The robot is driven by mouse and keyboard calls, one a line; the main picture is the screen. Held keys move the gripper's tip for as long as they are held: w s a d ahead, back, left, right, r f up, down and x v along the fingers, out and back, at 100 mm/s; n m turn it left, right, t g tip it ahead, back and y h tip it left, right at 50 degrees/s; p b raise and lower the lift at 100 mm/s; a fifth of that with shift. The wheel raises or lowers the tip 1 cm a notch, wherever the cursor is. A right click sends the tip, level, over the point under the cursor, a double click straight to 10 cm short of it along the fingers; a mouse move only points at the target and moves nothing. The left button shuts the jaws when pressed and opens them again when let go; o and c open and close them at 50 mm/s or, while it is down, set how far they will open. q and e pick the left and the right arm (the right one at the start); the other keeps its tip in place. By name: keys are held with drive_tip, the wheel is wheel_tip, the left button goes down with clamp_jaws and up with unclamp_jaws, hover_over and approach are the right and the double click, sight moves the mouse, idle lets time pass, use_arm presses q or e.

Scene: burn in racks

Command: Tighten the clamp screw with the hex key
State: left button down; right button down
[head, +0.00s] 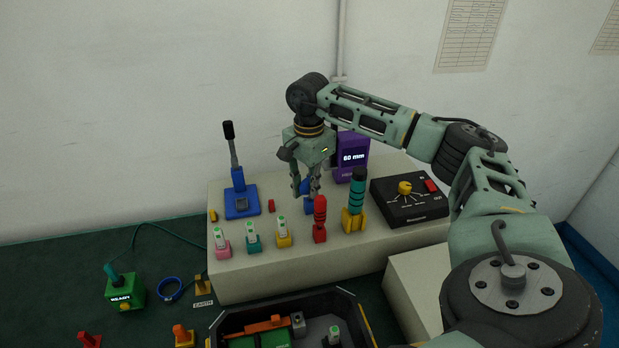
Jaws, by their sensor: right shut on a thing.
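My right gripper (308,190) comes down from above over the light grey block, behind the row of small tools. It is shut on a blue piece (307,187) between its fingertips. More blue shows just below the fingertips, and I cannot tell whether it is the same piece or a separate base. I cannot make out the hex key or the clamp screw for certain; the fingers and the tools in front hide part of that spot. My left gripper is not in view.
On the grey block (290,267) stand a blue lever fixture (241,200), a red-handled tool (320,220), a teal-and-yellow tool (355,202), a black dial box (408,201) and a purple display (352,158) reading 60 mm. A black tray (232,318) lies in front.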

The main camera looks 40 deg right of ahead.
drive_tip(key=shift+f+b, duration=0.3)
drive_tip(key=shift+f, duration=0.25)
drive_tip(key=c, duration=1.6)
unclamp_jaws()
drive_tip(key=shift+c, duration=0.2)
drive_tip(key=shift+r, duration=0.1)
wheel_tip(320, 180, up, 12)
drive_tip(key=shift+f, duration=0.1)
drive_tip(key=shift+f, duration=0.1)
